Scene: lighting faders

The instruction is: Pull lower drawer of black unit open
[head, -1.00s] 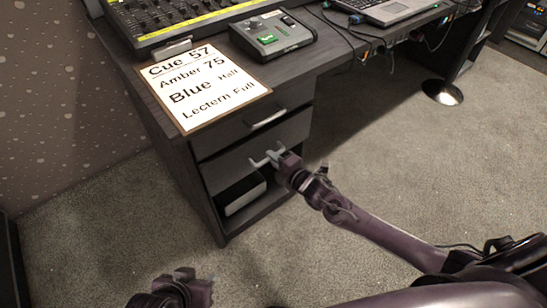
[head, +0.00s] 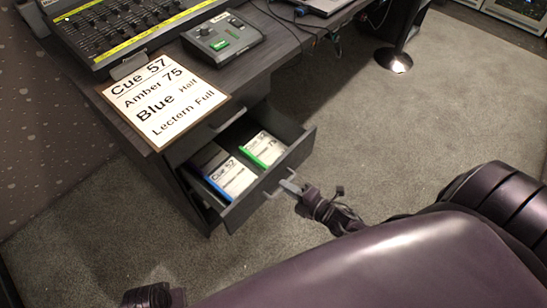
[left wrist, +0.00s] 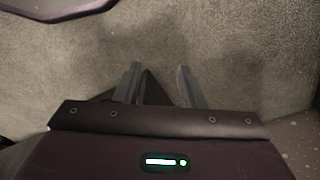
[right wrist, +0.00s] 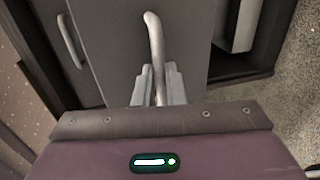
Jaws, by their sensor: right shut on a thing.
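The lower drawer (head: 265,190) of the black unit (head: 150,165) stands pulled out in the head view. Inside lie a blue-edged card marked Cue 57 (head: 232,178) and a green-edged card (head: 263,149). My right gripper (head: 291,186) is at the drawer's front. In the right wrist view its fingers (right wrist: 158,85) are shut on the drawer's bar handle (right wrist: 154,38). The upper drawer's handle (right wrist: 69,41) shows to the left there. My left gripper (left wrist: 158,85) is open and empty above the carpet, away from the unit.
On the desk top are a fader console (head: 115,25), a small box with a green button (head: 218,38), a cue sheet (head: 163,100) and a laptop (head: 322,4). Carpet right of the drawer is clear.

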